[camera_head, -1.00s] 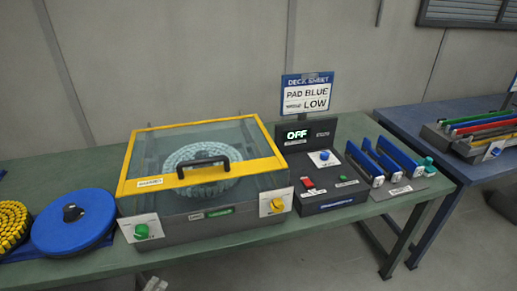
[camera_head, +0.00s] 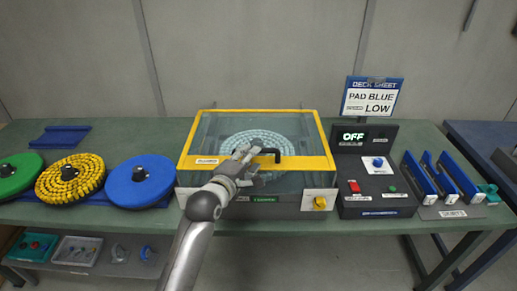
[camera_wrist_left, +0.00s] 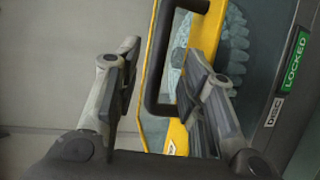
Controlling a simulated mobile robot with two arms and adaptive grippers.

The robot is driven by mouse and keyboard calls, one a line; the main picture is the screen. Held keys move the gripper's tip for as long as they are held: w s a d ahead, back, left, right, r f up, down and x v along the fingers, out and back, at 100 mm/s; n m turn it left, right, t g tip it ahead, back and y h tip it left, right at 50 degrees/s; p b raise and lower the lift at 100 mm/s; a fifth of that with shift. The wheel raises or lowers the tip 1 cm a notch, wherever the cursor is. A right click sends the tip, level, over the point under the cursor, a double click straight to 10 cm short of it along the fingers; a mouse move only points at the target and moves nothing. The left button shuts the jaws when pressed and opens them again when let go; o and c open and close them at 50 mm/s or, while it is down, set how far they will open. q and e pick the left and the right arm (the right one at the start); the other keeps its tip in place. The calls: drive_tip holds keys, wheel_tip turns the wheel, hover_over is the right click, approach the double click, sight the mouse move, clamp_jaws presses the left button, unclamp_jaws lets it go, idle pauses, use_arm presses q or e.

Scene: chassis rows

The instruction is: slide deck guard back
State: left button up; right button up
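The deck guard is a clear cover in a yellow frame (camera_head: 310,163), closed over a grey housing with a pale ring-shaped disc (camera_head: 262,141) under it. Its black handle (camera_head: 277,154) stands on the front yellow bar. My left gripper (camera_head: 246,160) is at the left end of the handle and hides part of it. In the left wrist view, my left gripper (camera_wrist_left: 165,62) is open, with the handle (camera_wrist_left: 157,98) showing between its fingers. I cannot tell whether they touch it. A green LOCKED label (camera_wrist_left: 297,60) is on the housing. My right gripper is not in view.
A control box with an OFF display (camera_head: 353,137) and a rack of blue-handled parts (camera_head: 440,212) stand right of the guard. Blue (camera_head: 125,190), yellow (camera_head: 55,190) and green (camera_head: 12,180) discs lie to the left. The bench behind the discs is mostly clear.

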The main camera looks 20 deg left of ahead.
use_arm(q)
drive_tip(key=shift+p+x, duration=0.5)
drive_tip(key=shift+x, duration=2.3)
clamp_jaws()
